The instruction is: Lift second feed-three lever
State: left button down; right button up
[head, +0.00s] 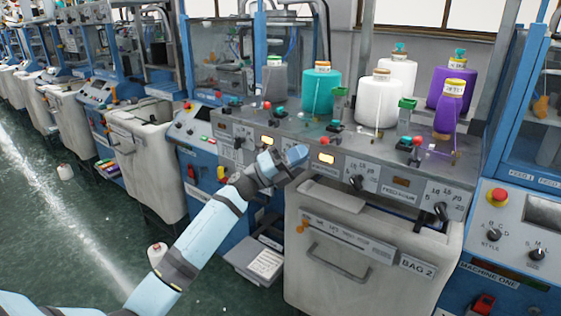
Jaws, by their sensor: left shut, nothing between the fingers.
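My left arm reaches in from the lower left. My left gripper (296,155) is shut and empty in front of the machine's feed panel, just left of a lit amber window (326,159). A black dial lever (354,182) sits on a scale plate to the right of the gripper. A second dial lever (440,211) is further right, on a similar plate. Small labels lie beside the plates, too small to read surely, so I cannot tell which lever is feed three. My gripper and wrist hide part of the panel. My right gripper is not in view.
A grey bin marked BAG 2 (360,255) stands below the panel. Yarn cones, teal (321,92), white (377,102) and purple (447,110), stand on the shelf above, with red and green knobs along it. Another grey bin (150,155) is left.

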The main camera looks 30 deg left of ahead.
aim_at(330, 140)
pick_arm(q)
jog(key=shift+x, duration=1.7)
